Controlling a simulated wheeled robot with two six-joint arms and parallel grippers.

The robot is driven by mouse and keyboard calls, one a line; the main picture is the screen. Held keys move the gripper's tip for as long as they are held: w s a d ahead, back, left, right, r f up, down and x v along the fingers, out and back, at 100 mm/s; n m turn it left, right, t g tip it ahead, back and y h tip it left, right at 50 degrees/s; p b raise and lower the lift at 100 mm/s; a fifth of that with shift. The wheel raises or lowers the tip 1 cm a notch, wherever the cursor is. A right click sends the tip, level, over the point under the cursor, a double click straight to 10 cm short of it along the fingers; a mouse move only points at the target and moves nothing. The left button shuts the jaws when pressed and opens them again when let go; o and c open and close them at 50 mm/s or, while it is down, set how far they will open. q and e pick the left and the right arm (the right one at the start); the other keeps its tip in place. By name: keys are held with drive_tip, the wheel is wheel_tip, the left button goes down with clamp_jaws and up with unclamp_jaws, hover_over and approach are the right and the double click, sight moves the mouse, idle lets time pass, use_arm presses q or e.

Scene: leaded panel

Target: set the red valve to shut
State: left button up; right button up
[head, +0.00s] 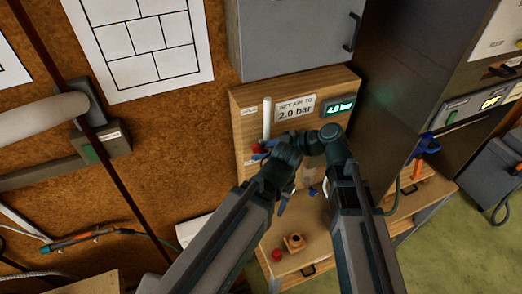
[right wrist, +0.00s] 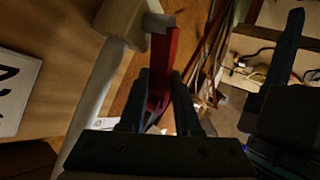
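The red valve's lever (right wrist: 164,62) shows in the right wrist view, at the end of a pale valve body (right wrist: 122,20) on a white pipe (right wrist: 88,115). My right gripper (right wrist: 160,84) has a dark finger on each side of the lever and looks closed on it. In the head view the valve's red part (head: 256,148) shows at the foot of the white pipe (head: 266,118), beside my right gripper (head: 263,154), whose wrist hides part of the board.
The wooden board (head: 243,100) bears a "2.0 bar" sign (head: 296,110) and a green display (head: 340,107) reading 4.0 bar. A grey cabinet (head: 290,35) hangs above. Below, a wooden ledge (head: 318,252) holds a small wooden block (head: 294,242) and a red knob (head: 277,255).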

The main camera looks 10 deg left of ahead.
drive_tip(key=shift+d+r, duration=0.1)
drive_tip(key=s+d, duration=0.1)
drive_tip(key=d, duration=1.1)
drive_tip(key=shift+d+r+p, duration=0.2)
drive_tip(key=shift+d+p, duration=0.1)
drive_tip(key=shift+d, duration=0.1)
drive_tip(key=shift+s, duration=0.1)
